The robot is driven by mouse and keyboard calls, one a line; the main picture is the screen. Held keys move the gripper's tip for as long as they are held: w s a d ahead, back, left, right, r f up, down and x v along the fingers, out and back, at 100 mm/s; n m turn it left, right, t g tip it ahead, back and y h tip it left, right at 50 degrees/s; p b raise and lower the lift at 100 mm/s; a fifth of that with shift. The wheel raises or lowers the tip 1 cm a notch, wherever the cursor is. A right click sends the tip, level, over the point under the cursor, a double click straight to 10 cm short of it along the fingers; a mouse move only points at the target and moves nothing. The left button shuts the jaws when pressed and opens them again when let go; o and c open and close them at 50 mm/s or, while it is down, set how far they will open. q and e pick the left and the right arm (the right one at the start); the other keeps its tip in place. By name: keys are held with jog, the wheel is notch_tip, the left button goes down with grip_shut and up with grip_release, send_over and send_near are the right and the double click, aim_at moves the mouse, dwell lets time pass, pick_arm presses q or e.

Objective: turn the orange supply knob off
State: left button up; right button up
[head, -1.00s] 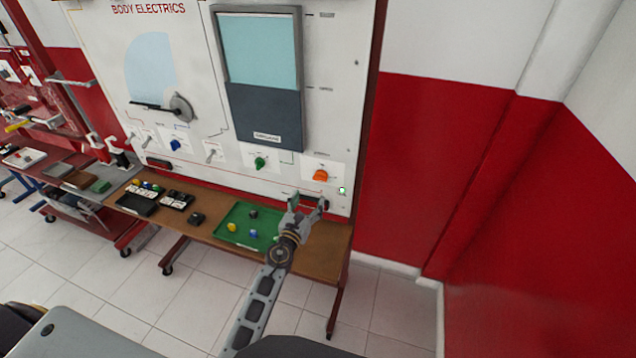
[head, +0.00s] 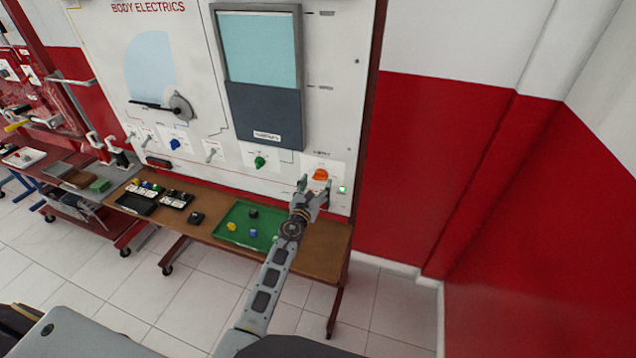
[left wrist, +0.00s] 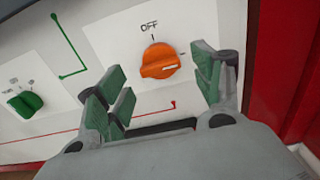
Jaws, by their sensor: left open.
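The orange supply knob (head: 320,175) is on a white plate low on the right of the panel. In the left wrist view the orange knob (left wrist: 159,61) shows an "OFF" label above it and a tick mark to its right. Its grip bar lies nearly sideways, toward the right tick, not up at OFF. My left gripper (head: 314,189) is open just below and in front of the knob. In the left wrist view its green-padded fingers (left wrist: 165,88) stand apart on either side of the knob, with no contact that I can make out. My right gripper is not in view.
A small green lamp (head: 342,189) glows right of the knob. A green knob (head: 259,162) is to its left; it also shows in the left wrist view (left wrist: 25,103). A green tray (head: 222,233) with small parts lies on the bench (head: 322,262) below.

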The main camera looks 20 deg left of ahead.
aim_at(320, 177)
pick_arm(q)
jog(key=shift+w, duration=1.15)
jog(key=c, duration=1)
